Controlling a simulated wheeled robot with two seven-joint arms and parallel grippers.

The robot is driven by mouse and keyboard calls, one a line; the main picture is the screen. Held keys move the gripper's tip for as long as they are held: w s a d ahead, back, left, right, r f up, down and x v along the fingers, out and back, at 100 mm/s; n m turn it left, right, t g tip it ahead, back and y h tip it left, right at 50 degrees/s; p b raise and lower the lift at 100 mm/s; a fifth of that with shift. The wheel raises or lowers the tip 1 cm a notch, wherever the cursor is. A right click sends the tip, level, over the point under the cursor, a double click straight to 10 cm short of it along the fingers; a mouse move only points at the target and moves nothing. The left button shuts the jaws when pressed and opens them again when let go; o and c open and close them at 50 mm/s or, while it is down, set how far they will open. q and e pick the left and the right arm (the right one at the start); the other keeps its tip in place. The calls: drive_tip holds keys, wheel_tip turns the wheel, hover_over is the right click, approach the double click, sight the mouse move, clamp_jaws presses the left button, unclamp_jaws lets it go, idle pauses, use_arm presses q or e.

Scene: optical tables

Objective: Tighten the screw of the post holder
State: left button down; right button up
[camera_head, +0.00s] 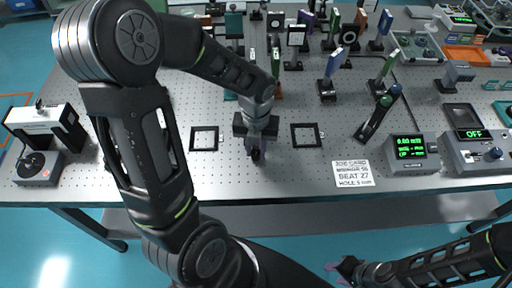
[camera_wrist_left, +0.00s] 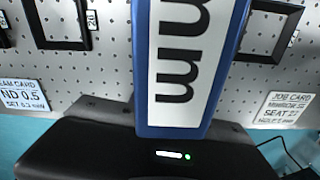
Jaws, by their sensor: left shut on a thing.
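My left gripper (camera_head: 256,150) points down over the front middle of the optical table (camera_head: 300,178), between two square black frames. It is shut on a blue-edged tool with a white label reading "mm" (camera_wrist_left: 185,65), which fills the middle of the left wrist view. Several posts with upright optics, one with a blue plate (camera_head: 328,82), stand behind. I cannot tell which post holder is meant, and no screw is discernible.
Square black frames (camera_head: 204,139) and (camera_head: 306,135) lie flat on either side of my left gripper. A job card (camera_head: 352,173) and a green-display meter (camera_head: 411,152) are to the right. A white-and-black device (camera_head: 40,122) stands far left. The front middle strip is mostly clear.

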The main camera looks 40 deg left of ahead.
sight(256, 151)
use_arm(q)
drive_tip(key=n, duration=0.2)
drive_tip(key=shift+n, duration=0.4)
drive_tip(key=c, duration=1.2)
unclamp_jaws()
drive_tip(key=shift+r+b, duration=0.4)
drive_tip(key=shift+r, duration=3.55)
